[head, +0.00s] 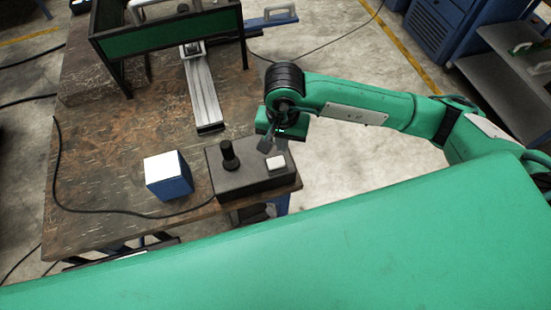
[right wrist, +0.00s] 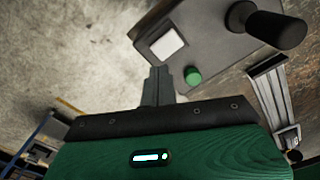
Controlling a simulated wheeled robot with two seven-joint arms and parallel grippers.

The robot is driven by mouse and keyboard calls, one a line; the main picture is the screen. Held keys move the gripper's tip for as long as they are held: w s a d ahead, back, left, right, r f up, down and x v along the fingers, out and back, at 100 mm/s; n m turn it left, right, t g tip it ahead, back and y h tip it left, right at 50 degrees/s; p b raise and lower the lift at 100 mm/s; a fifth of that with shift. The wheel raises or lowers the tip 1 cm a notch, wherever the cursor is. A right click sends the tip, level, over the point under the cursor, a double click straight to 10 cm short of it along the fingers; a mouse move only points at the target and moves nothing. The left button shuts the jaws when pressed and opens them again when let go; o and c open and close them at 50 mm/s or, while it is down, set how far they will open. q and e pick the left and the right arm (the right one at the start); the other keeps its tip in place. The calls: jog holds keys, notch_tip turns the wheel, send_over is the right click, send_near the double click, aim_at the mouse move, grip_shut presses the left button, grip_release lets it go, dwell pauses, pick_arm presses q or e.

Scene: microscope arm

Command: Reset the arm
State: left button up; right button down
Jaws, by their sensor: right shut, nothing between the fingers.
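A dark control box (head: 232,180) stands at the table's front right corner. It carries a black joystick (head: 228,152) and a white square button (head: 276,162). The right wrist view shows the joystick (right wrist: 275,27), the white button (right wrist: 168,45) and a round green button (right wrist: 193,76); I cannot make out the green one in the head view. My right gripper (head: 264,146) is shut and empty, pointing down over the box's right part. In the right wrist view its fingertips (right wrist: 159,70) appear between the two buttons; contact cannot be told. My left gripper is not in view.
A metal rail (head: 205,100) runs back under a dark green frame (head: 165,42) on the worn table (head: 100,170). A blue and white cube (head: 168,175) stands left of the box. A black cable (head: 90,209) crosses the table's left side.

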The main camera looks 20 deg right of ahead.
jog(key=shift+r, duration=0.4)
